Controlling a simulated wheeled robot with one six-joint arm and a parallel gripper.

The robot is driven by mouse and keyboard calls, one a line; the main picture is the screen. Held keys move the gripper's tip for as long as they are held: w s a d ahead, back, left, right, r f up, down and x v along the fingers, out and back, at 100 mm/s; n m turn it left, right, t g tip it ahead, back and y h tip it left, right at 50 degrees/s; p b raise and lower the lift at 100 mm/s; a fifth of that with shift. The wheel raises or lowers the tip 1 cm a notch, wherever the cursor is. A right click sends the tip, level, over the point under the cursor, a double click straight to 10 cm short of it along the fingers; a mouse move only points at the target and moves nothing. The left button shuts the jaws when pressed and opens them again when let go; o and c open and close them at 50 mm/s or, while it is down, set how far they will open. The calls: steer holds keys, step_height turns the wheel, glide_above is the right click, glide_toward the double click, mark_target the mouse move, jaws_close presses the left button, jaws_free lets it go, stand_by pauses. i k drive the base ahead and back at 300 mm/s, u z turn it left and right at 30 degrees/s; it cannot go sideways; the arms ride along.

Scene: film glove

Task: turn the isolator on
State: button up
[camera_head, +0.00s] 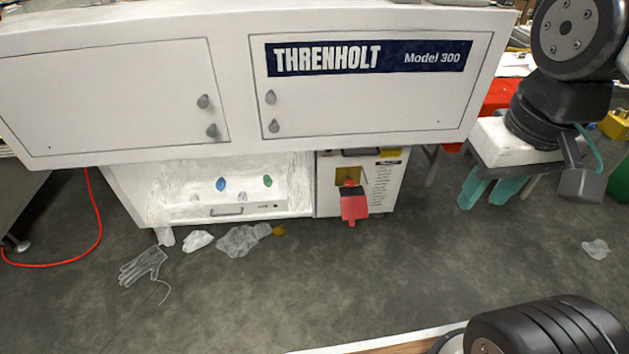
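The isolator shows as a red handle (354,205) on a yellow plate (346,176), set in the white panel (327,185) under the right part of the machine. The red part hangs low and sticks out toward me. Its exact switch position is hard to tell. A label with small print sits to its right. My arm comes in at the upper right, and its end (578,180), a grey part with a teal cable, is well to the right of the isolator and apart from it. I cannot make out fingertips or anything held.
The white THRENHOLT cabinet (380,105) overhangs the isolator panel. A recess with a drawer (245,211) is to its left. Clear gloves (143,266) and film scraps (240,240) lie on the floor. A table with a white block (490,140) stands at right. The floor before the isolator is clear.

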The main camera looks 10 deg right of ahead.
mark_target(349, 182)
steer(key=u, duration=0.05)
steer(key=i, duration=0.65)
steer(key=z, duration=0.7)
steer(key=i, duration=0.45)
steer(key=z, duration=0.5)
